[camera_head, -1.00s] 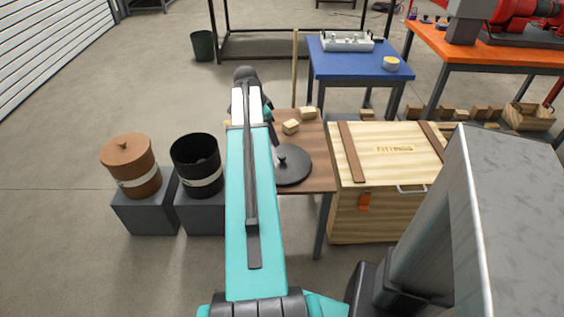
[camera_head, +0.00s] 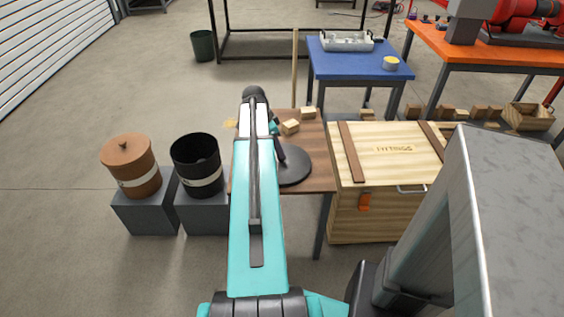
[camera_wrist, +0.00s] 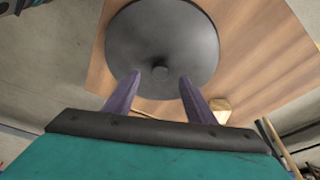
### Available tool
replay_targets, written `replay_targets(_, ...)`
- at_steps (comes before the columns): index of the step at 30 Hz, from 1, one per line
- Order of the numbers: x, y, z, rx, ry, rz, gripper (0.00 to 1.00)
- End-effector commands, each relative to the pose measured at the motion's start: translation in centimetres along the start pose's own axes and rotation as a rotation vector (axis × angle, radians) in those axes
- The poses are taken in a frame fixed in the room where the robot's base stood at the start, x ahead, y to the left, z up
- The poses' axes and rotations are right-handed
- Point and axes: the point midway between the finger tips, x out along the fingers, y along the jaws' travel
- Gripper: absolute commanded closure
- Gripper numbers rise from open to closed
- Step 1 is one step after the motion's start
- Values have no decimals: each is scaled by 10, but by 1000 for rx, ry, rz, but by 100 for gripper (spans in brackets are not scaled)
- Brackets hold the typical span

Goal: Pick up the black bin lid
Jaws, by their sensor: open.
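The black bin lid (camera_head: 294,168) lies flat on the brown wooden table, partly hidden behind my arm in the head view. In the wrist view the lid (camera_wrist: 165,45) shows as a dark round disc with a small knob (camera_wrist: 160,70) near its lower middle. My gripper (camera_wrist: 155,85) is open, with its two purple-grey fingers apart on either side of the knob's line. The knob appears just beyond the fingertips, and I see nothing between the fingers. In the head view one finger of my gripper (camera_head: 280,152) shows over the lid.
Wooden blocks (camera_head: 290,127) lie behind the lid on the table (camera_head: 318,178). A wooden crate (camera_head: 385,150) stands close on the right. A black bin (camera_head: 196,160) and a lidded brown bin (camera_head: 130,165) stand on grey blocks at left. A blue table (camera_head: 350,65) is behind.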

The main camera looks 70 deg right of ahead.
Motion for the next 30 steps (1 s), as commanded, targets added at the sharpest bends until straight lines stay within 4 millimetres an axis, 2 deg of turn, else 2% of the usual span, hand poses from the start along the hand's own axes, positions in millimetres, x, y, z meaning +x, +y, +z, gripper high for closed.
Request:
replay_targets(5, 6, -1, -1, 0, 0, 1, 50)
replay_targets(18, 48, -3, -3, 0, -1, 2, 50)
replay_targets(30, 52, -3, -3, 0, -1, 1, 50)
